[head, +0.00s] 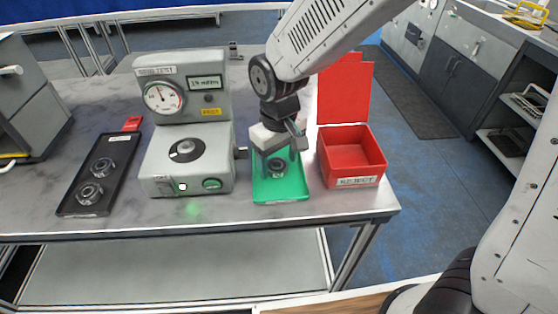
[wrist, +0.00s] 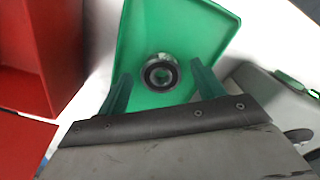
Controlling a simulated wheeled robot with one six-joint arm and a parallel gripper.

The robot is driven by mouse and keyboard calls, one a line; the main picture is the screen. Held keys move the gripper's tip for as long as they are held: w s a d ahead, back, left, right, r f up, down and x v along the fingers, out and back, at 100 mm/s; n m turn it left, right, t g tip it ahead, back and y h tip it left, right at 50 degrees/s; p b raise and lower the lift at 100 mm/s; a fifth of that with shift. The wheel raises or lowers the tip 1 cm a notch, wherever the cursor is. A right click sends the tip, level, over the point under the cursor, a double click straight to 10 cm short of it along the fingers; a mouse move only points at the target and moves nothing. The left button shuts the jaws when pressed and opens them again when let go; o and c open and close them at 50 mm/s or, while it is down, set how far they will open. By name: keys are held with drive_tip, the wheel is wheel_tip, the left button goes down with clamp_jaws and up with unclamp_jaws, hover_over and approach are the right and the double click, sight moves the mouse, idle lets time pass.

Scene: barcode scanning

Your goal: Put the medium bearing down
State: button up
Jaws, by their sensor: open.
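A round metal bearing (head: 277,165) lies flat in the green tray (head: 280,195), to the right of the test machine. In the wrist view the bearing (wrist: 160,73) sits on the green tray floor (wrist: 150,30), between and beyond my fingertips. My gripper (head: 279,158) is over the tray with its fingers pointing down. It is open, with the fingers (wrist: 160,85) spread to either side of the bearing and apart from it. I cannot tell the bearing's size class from its look alone.
The grey test machine (head: 190,140) with a dial stands between the trays. A red reject bin (head: 352,150) is close on the right, near the table's right edge (head: 390,211).

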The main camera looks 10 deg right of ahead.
wheel_tip(320, 180, up, 12)
drive_tip(key=shift+f, duration=0.25)
drive_tip(key=s+d+r+m, duration=0.2)
drive_tip(key=s+d+m, duration=0.1)
drive_tip(key=s+d, duration=0.6)
drive_tip(key=s+d+r+m+t, duration=0.1)
drive_tip(key=s+d+m, duration=0.2)
drive_tip(key=s+d, duration=0.6)
drive_tip(key=d, duration=0.2)
drive_tip(key=shift+s+d+r, duration=0.15)
drive_tip(key=shift+d+r, duration=0.2)
drive_tip(key=shift+r, duration=0.05)
